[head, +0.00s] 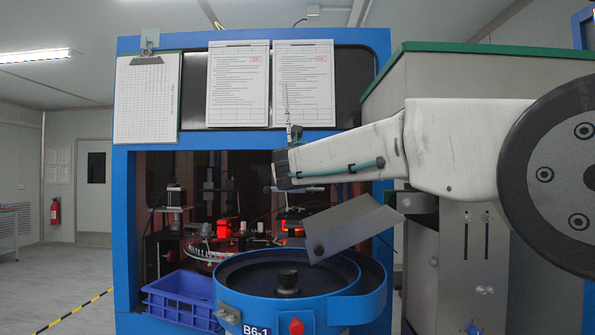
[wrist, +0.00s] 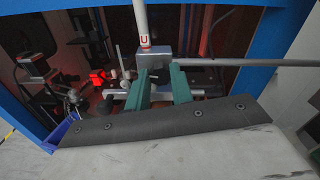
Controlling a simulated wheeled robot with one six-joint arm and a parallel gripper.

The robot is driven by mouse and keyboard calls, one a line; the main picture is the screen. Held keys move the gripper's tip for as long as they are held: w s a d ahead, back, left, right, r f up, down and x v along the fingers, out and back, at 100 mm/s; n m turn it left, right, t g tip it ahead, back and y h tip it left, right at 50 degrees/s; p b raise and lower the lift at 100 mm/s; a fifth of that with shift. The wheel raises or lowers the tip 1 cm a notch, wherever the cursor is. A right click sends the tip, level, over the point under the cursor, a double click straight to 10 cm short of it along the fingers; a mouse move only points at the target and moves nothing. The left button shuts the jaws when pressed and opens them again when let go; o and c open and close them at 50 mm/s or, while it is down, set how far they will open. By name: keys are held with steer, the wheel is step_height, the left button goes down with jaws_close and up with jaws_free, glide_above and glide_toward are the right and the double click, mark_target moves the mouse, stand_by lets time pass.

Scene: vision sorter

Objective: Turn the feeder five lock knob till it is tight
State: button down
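In the wrist view, my gripper (wrist: 160,72) has its two green fingers spread apart. They point at a grey clamp block (wrist: 152,57) on a white post (wrist: 141,22) marked with a red U. A small dark knob-like part (wrist: 157,75) shows between the fingertips, just below the block; I cannot tell if the fingers touch it. In the head view, my white arm reaches in from the right above the feeder bowl, and the fingers do not show clearly. A dark knob (head: 288,279) stands at the middle of the blue-rimmed bowl (head: 375,298) labelled B6-1. No label reading five is visible.
A tilted metal chute (head: 352,228) hangs below my arm. A red knob (head: 296,326) is on the bowl's front. A blue crate (head: 180,300) stands left of the bowl. A thin rod (wrist: 225,62) runs right from the clamp block. The blue cabinet frame (head: 125,230) surrounds the opening.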

steer(key=shift+m, duration=0.4)
steer(key=shift+f+m, duration=0.2)
steer(key=shift+m, duration=8.05)
steer(key=shift+f+m, duration=0.2)
steer(key=shift+m, duration=8.05)
steer(key=c, duration=1.2)
jaws_free()
steer(key=shift+r, duration=0.1)
